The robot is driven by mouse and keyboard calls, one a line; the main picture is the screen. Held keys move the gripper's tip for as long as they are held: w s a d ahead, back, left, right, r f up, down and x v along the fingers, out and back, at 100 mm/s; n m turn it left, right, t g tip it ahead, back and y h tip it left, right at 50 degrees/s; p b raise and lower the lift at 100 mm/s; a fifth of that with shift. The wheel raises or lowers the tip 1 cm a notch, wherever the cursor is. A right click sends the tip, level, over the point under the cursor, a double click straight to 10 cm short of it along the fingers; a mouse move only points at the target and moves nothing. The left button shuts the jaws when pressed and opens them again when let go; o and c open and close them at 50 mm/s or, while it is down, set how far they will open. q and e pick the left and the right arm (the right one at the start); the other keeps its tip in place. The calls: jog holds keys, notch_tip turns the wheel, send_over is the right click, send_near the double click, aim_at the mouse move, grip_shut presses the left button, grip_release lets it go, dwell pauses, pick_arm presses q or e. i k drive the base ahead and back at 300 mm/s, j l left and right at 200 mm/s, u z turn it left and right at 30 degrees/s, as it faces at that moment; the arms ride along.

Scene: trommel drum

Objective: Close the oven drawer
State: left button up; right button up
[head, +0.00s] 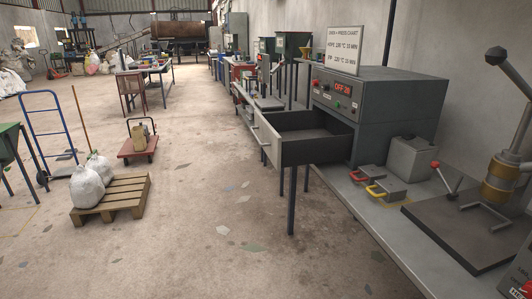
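The oven (405,97) is a dark grey box on the workbench at the right, with a red lit display and buttons on its front panel. Its drawer (318,151) is pulled far out to the left, past the bench edge. The drawer has a light front panel (267,139) with a handle (261,136), and its dark inside looks empty. Neither of my grippers shows in the head view.
The bench (405,222) holds a grey block (410,157), moulds with red and yellow handles (385,190) and a lever press (500,185). A pallet (112,196) with white sacks stands at the left. The floor before the drawer is clear.

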aim_at(290, 139)
jog(key=i, duration=0.95)
jog(key=l+z, duration=0.05)
jog(key=l, duration=0.05)
